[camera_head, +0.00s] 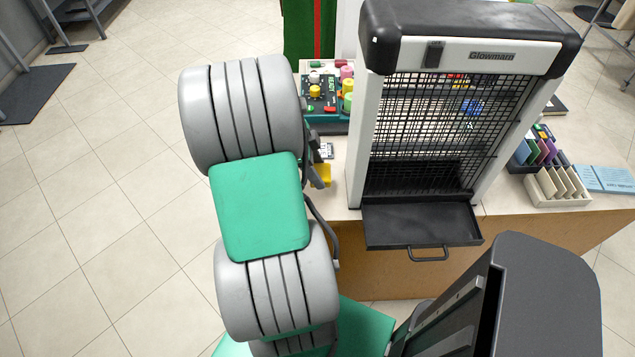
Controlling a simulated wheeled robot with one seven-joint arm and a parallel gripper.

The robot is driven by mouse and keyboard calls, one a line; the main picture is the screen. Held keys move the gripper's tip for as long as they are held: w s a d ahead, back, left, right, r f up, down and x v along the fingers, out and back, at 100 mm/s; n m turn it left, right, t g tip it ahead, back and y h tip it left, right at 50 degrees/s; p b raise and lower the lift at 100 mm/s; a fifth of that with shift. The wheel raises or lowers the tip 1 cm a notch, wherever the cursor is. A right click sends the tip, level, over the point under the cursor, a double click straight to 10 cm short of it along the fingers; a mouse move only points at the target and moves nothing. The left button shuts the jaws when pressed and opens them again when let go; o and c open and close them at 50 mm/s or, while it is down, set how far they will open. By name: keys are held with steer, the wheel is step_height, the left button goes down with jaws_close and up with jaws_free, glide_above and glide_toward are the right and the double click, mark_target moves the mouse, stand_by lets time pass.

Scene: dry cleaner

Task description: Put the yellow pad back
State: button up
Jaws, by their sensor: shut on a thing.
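My gripper (317,170) shows only in part, as dark pieces past the right edge of my arm, over the counter's left end. It is shut on the yellow pad (323,173), a small yellow patch at its tip. Most of the pad and the fingers are hidden by my arm. A teal tray (317,122) behind it holds several round coloured pieces, yellow, pink, white and red among them. I cannot tell from here whether the pad touches the counter.
A tall caged Glowmaro unit (471,57) stands just right of my gripper, its black drawer (422,226) pulled out over the counter front (400,272). Farther right are a cream divided holder (560,188), a dark rack of coloured pieces (536,152) and blue cards (606,178).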

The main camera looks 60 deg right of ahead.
step_height(320, 180, down, 5)
steer(key=shift+f, duration=0.1)
steer(key=shift+f, duration=0.2)
steer(key=o, duration=1.3)
steer(key=shift+r, duration=0.1)
